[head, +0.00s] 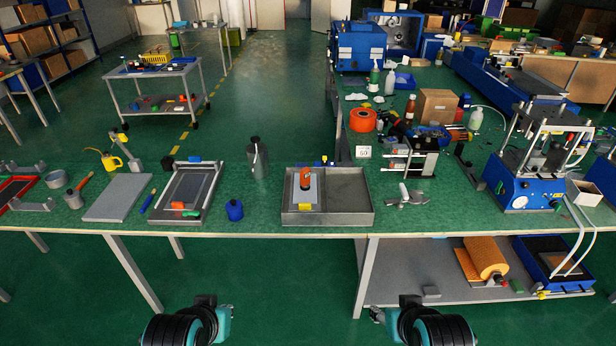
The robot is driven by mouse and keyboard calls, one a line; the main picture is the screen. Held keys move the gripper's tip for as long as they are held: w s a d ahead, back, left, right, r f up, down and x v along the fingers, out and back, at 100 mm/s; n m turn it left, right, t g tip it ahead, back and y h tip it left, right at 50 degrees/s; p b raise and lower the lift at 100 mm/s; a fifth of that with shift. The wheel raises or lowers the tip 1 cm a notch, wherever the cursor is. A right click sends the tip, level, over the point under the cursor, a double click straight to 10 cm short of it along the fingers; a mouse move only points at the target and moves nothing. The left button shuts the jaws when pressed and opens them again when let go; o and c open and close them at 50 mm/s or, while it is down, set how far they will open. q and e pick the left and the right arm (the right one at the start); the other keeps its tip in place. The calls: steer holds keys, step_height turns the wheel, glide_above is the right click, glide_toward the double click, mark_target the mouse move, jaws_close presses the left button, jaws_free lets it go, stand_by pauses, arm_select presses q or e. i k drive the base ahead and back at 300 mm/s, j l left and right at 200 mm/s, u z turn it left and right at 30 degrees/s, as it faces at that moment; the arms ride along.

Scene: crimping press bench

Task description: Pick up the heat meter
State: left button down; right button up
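No thing in the head view is plainly marked as a heat meter. The likeliest is a small upright orange and dark device (305,178) on a light plate in the left part of the grey metal tray (362,219), with a yellow patch at its front. It is too small to tell for certain. My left gripper (222,312) and my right gripper (380,314) are at the bottom edge, partly hidden by my black and teal arm parts. Both are in front of the bench, well apart from the tray and touching nothing I can see. Their fingers cannot be made out.
A framed grey fixture (187,190) and a flat plate (118,197) lie further left. A metal clamp (405,196) and a blue press (522,190) are on the right.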

mark_target(305, 173)
steer(key=i+j+z, duration=0.45)
steer(key=j+z, duration=0.25)
steer(key=j, duration=0.15)
steer(key=i+j+z, duration=0.2)
steer(key=j, duration=0.15)
steer(key=j+z, duration=0.25)
steer(key=i+j, duration=0.05)
steer(key=j, duration=0.05)
